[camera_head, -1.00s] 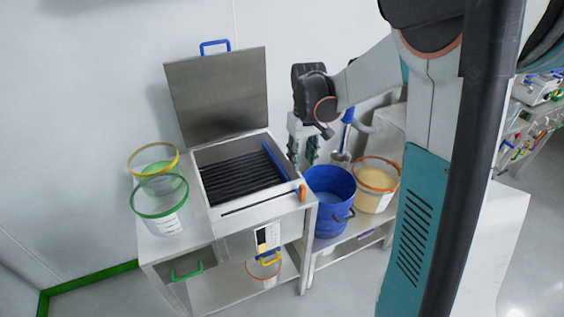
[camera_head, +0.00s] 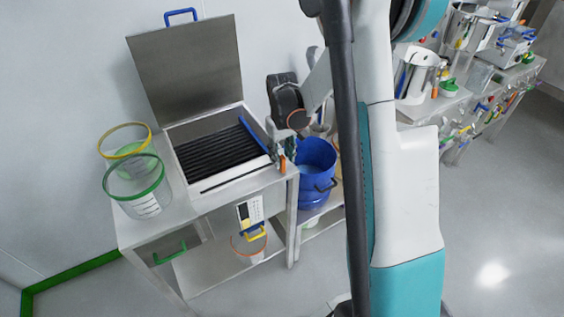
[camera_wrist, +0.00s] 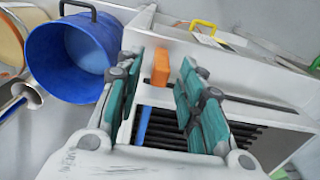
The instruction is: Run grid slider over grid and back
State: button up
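The grid machine (camera_head: 212,181) stands on the table with its grey lid raised; its dark slatted grid (camera_head: 205,153) is exposed. The grid slider shows as a blue bar (camera_head: 252,135) along the grid's right side, with an orange handle (camera_head: 282,163) at the front right corner. In the wrist view the orange handle (camera_wrist: 160,68) stands between my spread fingers, with gaps on both sides, and part of the blue bar (camera_wrist: 143,124) shows below it. My gripper (camera_wrist: 159,82) is open. In the head view my gripper (camera_head: 280,150) is by the handle, partly hiding it.
Two clear tubs, yellow-rimmed (camera_head: 125,133) and green-rimmed (camera_head: 107,180), stand left of the machine. A blue bucket (camera_head: 316,168) stands close on the right, also beside my gripper in the wrist view. A loaded bench (camera_head: 470,88) lies far right; floor on the right is clear.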

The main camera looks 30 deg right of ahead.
jog(key=shift+f, duration=0.95)
grip_shut()
jog(key=shift+a, duration=0.1)
jog(key=a+b, duration=0.1)
jog(key=a, duration=2.4)
jog(key=shift+a, duration=0.35)
grip_release()
